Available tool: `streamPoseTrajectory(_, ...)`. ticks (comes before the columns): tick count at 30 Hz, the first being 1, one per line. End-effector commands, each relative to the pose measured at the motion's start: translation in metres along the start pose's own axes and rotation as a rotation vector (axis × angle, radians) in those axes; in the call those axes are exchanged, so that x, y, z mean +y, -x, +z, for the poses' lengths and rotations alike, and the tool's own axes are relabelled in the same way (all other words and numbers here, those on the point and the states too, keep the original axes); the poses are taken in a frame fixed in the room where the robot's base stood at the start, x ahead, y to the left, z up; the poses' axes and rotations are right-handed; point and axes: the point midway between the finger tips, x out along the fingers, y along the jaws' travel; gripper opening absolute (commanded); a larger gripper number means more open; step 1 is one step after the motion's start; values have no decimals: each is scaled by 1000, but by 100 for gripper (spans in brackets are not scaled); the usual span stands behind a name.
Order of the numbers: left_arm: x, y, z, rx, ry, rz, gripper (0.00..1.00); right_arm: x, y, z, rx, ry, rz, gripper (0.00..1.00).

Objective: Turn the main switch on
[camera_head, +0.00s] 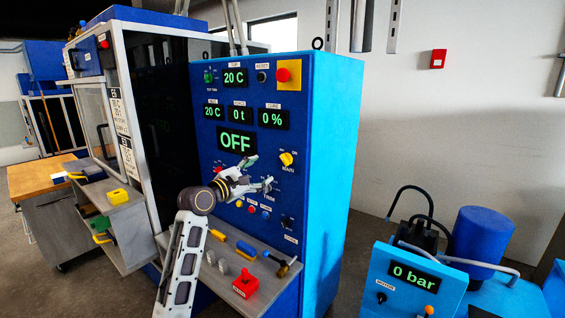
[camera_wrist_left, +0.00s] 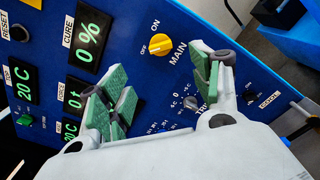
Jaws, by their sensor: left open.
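The main switch is a yellow rotary knob (camera_head: 287,159) on the blue control panel (camera_head: 318,90), labelled MAIN with OFF and ON marks. It also shows in the left wrist view (camera_wrist_left: 160,44), beyond my fingertips. The large display (camera_head: 237,141) reads OFF in green. My left gripper (camera_head: 258,174) is open and empty in front of the panel, lower left of the knob in the head view. In the left wrist view its green-padded fingers (camera_wrist_left: 164,85) are spread apart, with the knob between and beyond them, not touched. My right gripper is out of view.
A red emergency button (camera_head: 282,75) on a yellow plate is high on the panel. A TRIM dial (camera_wrist_left: 190,102) and small coloured buttons lie below the knob. A grey shelf (camera_head: 222,283) under the panel holds tools and a red block (camera_head: 245,284).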

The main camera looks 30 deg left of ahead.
Motion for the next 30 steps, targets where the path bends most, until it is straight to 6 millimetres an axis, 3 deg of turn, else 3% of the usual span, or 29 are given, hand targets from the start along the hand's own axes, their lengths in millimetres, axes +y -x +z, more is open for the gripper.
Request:
streamPoseTrajectory(16, 0, -8, 1, -1, -1, 0, 64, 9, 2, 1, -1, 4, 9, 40)
streamPoseTrajectory(30, 1, -54, 1, 0, -1, 0, 64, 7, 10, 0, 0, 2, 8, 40)
